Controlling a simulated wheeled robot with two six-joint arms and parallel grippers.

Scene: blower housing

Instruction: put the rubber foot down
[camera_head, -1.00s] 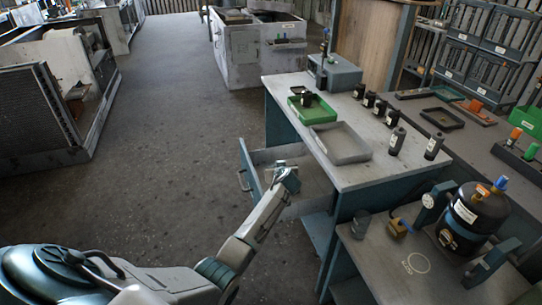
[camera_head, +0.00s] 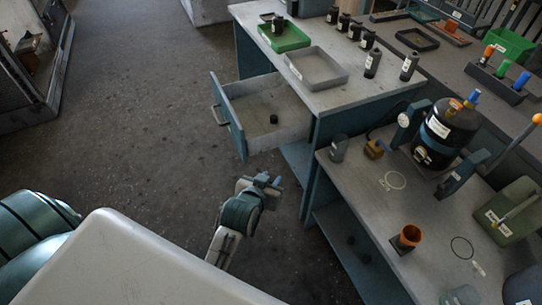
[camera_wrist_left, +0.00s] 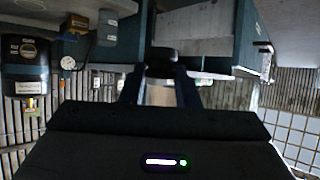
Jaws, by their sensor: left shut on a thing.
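My left gripper (camera_head: 265,181) is outside the open drawer, below its front right corner in the head view. In the left wrist view its two fingers (camera_wrist_left: 160,88) are shut on a dark round piece at their tips, which looks like the rubber foot (camera_wrist_left: 161,57). The head view does not show the held piece clearly. A small black cylinder (camera_head: 274,119) stands on the floor of the open drawer (camera_head: 246,104). My right gripper is not in view.
The bench (camera_head: 340,103) above the drawer carries a green tray (camera_head: 285,39), a grey tray (camera_head: 318,69) and several black cylinders. A lower bench (camera_head: 410,200) at right holds a black tank (camera_head: 441,131) and an orange cup (camera_head: 408,237).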

